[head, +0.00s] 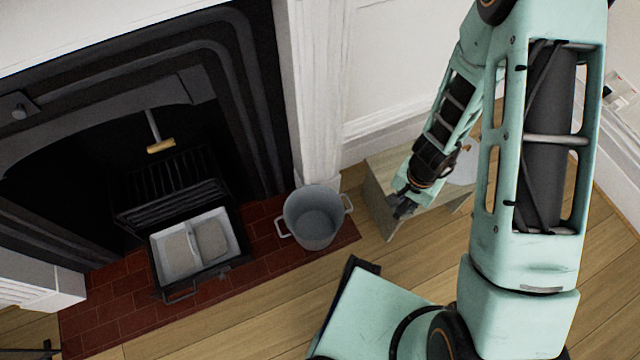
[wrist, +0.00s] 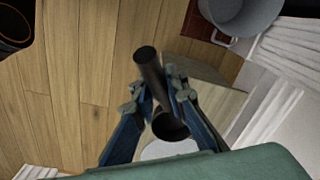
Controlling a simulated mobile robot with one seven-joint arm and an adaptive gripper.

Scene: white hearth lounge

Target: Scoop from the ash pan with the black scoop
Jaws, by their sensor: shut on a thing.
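The black scoop is gripped in my gripper, which shows in the wrist view (wrist: 160,92) and in the head view (head: 402,204). In the wrist view the black scoop (wrist: 149,68) shows its dark handle between the fingers and its round dark cup below. In the head view the scoop is hard to make out against the dark fingers. My gripper is over the low wooden stand, to the right of the bucket. The ash pan (head: 172,273) sits on the hearth below the grate, at lower left in the head view. It has pale walls and two grey patches of ash inside.
A grey two-handled bucket (head: 315,212) stands on the brick hearth between the ash pan and my gripper; its rim shows in the wrist view (wrist: 240,18). A low wooden stand (head: 380,205) holds a white round thing (head: 464,168). A wood-handled bar (head: 160,146) hangs in the fireplace.

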